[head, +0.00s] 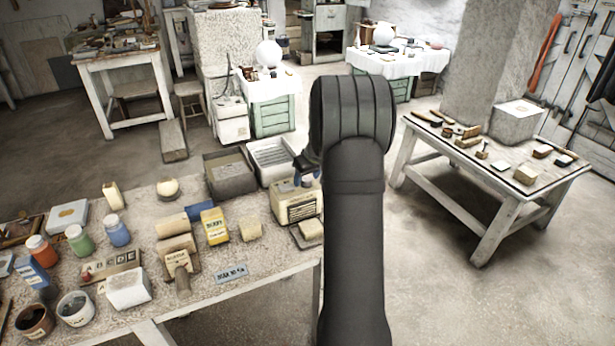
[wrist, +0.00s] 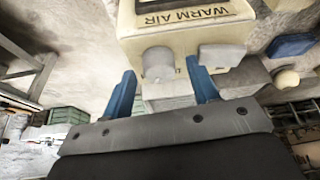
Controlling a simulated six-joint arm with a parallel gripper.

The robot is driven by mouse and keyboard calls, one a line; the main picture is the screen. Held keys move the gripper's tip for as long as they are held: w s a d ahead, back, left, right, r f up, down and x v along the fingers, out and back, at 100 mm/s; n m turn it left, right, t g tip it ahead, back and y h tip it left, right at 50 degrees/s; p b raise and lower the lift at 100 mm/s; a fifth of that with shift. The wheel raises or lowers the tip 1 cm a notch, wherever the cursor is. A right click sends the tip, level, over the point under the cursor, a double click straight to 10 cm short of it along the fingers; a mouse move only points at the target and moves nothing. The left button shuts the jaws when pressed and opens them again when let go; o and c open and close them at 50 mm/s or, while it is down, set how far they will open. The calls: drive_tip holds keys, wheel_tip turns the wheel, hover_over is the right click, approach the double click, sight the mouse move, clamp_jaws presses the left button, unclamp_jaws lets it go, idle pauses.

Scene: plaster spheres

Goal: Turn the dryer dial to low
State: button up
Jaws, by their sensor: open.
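The dryer is a cream box (head: 297,204) at the table's right end in the head view, with a dark slatted grille on its front. In the wrist view the dryer (wrist: 185,18) shows close up, lettered WARM AIR. Below the lettering is a pale round dial (wrist: 158,61); its setting marks cannot be read. My gripper (wrist: 161,68) is open, its two blue fingers apart, with the dial showing between the tips. I cannot tell whether they touch it. In the head view my gripper (head: 308,177) is just above the dryer, partly hidden by my arm.
A pale blocky part (wrist: 222,56) sits right of the dial, close to the right finger. Grey trays (head: 229,172) stand behind the dryer. A yellow box (head: 214,226), jars and blocks crowd the table to the left.

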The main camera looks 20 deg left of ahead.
drive_tip(key=c, duration=1)
drive_tip(key=shift+n, duration=0.4)
drive_tip(key=n+g, duration=0.1)
drive_tip(key=n, duration=0.1)
drive_tip(key=n+g+y, duration=0.1)
drive_tip(key=n, duration=0.1)
drive_tip(key=shift+w+d+n, duration=0.1)
drive_tip(key=shift+w+n, duration=0.05)
drive_tip(key=shift+n, duration=0.25)
drive_tip(key=n+g, duration=0.2)
drive_tip(key=n, duration=0.4)
drive_tip(key=shift+w, duration=0.15)
drive_tip(key=shift+g+h, duration=0.3)
